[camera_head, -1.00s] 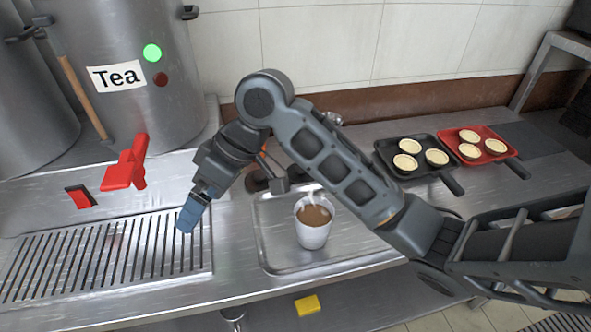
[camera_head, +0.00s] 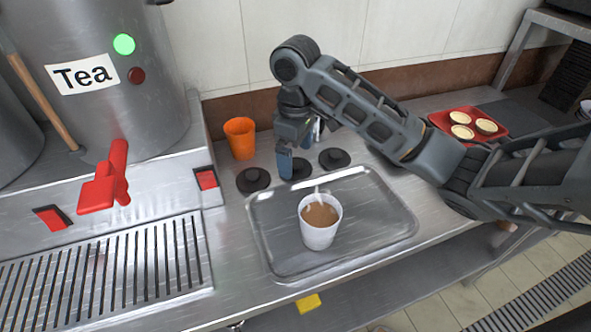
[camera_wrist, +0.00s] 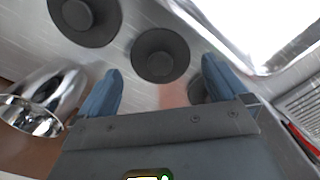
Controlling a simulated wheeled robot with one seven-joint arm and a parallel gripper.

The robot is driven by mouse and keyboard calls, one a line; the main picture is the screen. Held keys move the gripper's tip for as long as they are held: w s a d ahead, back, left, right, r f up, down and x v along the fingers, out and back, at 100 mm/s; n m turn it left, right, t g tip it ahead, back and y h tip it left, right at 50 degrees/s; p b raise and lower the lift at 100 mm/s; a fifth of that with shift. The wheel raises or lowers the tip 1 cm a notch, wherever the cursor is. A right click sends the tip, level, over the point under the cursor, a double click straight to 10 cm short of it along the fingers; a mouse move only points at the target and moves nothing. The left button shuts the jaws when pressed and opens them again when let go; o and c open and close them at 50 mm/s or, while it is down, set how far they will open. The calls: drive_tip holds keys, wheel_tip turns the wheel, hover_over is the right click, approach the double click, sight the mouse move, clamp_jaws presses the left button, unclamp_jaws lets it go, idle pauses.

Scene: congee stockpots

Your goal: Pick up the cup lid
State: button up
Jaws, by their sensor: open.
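Three dark grey round cup lids with raised knobs lie on the steel counter behind the tray: a left lid (camera_head: 253,180), a middle lid partly hidden by my gripper, and a right lid (camera_head: 334,159). My gripper (camera_head: 300,150) is open and empty above the middle of this row. In the wrist view, one whole lid (camera_wrist: 160,54) shows just beyond the gap between my blue fingertips (camera_wrist: 163,80). Another lid (camera_wrist: 85,20) lies at upper left, and a third is mostly hidden behind the right finger. A white cup (camera_head: 319,222) of steaming brown drink stands uncovered on the tray.
The shallow metal tray (camera_head: 388,235) is in front of the lids. An orange cup (camera_head: 240,138) stands behind the left lid. The tea pot's red tap (camera_head: 105,182) and drain grate (camera_head: 110,275) are left. A shiny metal vessel (camera_wrist: 45,100) is left in the wrist view.

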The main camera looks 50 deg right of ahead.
sight(296, 167)
drive_tip(key=shift+f, duration=1.3)
drive_tip(key=shift+c, duration=0.4)
drive_tip(key=c, duration=0.8)
